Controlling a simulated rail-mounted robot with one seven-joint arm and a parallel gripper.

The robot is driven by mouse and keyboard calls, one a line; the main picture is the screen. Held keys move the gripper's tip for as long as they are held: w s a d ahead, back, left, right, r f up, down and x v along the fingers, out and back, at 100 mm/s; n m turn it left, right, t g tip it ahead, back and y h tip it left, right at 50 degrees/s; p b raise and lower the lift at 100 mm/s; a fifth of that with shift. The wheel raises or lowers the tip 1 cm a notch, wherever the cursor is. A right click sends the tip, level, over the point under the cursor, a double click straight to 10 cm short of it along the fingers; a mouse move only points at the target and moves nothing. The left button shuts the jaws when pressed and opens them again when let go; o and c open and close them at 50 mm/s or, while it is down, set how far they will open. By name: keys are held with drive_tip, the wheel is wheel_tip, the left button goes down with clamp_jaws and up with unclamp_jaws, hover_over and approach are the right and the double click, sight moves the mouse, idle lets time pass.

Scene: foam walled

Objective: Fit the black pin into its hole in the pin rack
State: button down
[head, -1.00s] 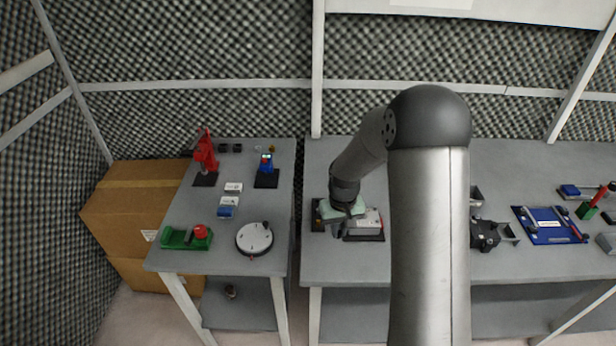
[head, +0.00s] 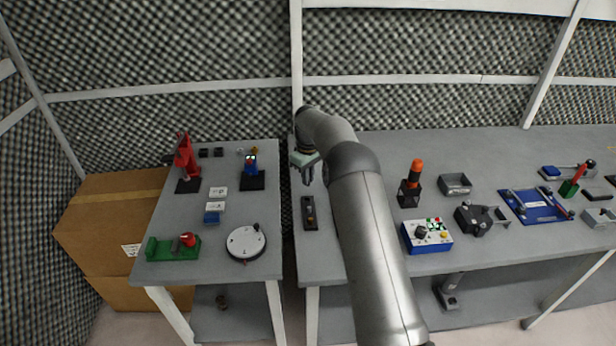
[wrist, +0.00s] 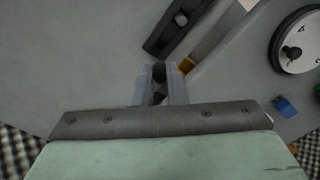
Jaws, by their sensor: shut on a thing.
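My gripper (head: 308,180) hangs above the left back part of the right-hand table, behind a narrow dark rack (head: 310,212). In the wrist view my gripper (wrist: 161,75) is shut on a dark piece (wrist: 158,73), seemingly the black pin. Most of it is hidden between the fingers. The dark rack also shows in the wrist view (wrist: 158,42), apart from the fingers, with a round grey spot on it. Which hole is the pin's cannot be told.
The left table holds a white dial (head: 246,242), a green fixture (head: 163,249) and a red press (head: 186,158). A gap separates the tables. To the right stand a control box (head: 427,236) and an orange-topped post (head: 414,180). My arm hides part of the right table.

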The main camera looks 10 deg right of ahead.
drive_tip(key=shift+f, duration=0.1)
drive_tip(key=shift+f+b, duration=1.7)
drive_tip(key=shift+f, duration=1.1)
drive_tip(key=shift+f+b, duration=0.95)
drive_tip(key=shift+f, duration=0.25)
drive_tip(key=c, duration=1.4)
unclamp_jaws()
drive_tip(key=shift+o, duration=0.2)
drive_tip(key=shift+r, duration=0.1)
wheel_tip(320, 180, up, 16)
drive_tip(key=shift+r+b, duration=0.1)
drive_tip(key=shift+b, duration=0.35)
drive_tip(key=shift+r, duration=0.55)
